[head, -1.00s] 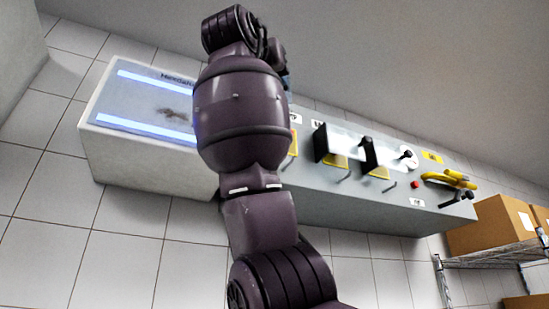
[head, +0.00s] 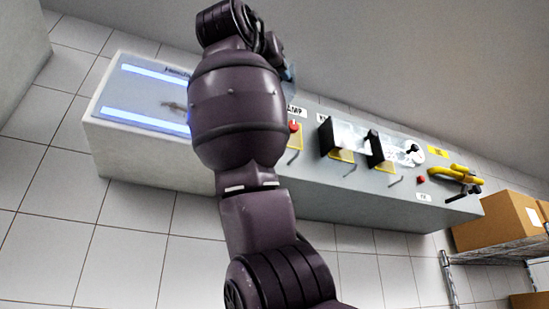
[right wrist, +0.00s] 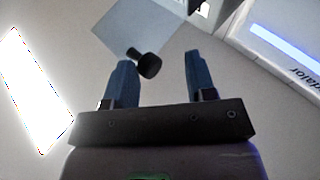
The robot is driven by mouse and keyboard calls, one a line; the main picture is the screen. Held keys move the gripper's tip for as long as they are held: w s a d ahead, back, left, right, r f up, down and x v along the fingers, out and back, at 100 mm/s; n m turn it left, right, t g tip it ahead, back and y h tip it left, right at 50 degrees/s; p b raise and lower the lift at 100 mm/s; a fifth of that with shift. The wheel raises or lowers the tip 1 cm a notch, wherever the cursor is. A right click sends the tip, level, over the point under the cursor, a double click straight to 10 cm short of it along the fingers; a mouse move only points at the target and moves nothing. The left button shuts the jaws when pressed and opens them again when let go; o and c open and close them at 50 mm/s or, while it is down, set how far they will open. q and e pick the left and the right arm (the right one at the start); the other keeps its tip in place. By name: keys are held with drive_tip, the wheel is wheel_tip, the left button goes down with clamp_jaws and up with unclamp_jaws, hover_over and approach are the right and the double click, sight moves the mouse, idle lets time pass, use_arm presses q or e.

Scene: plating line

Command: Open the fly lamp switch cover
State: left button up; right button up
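My right arm comes up the middle of the head view. Its gripper is mostly hidden behind the arm, with a bluish bit of finger (head: 289,73) showing. In the right wrist view the right gripper (right wrist: 159,58) is open, with two blue fingers apart. A black knob (right wrist: 149,66) on a flat grey plate (right wrist: 140,28), which looks like the switch cover, appears between the fingertips; I cannot tell whether they touch it. The lamp switch (head: 294,127), red on a yellow plate, shows right of the arm under a partly hidden label (head: 297,110). My left gripper is not in view.
The lit lamp box (head: 140,128) with blue tubes is left of the arm. Cardboard boxes (head: 500,222) sit on a rack, lower right.

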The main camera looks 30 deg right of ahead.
drive_tip(key=b+v, duration=0.2)
drive_tip(key=v, duration=0.7)
drive_tip(key=shift+s+r, duration=0.2)
drive_tip(key=shift+s, duration=0.35)
drive_tip(key=shift+a, duration=0.1)
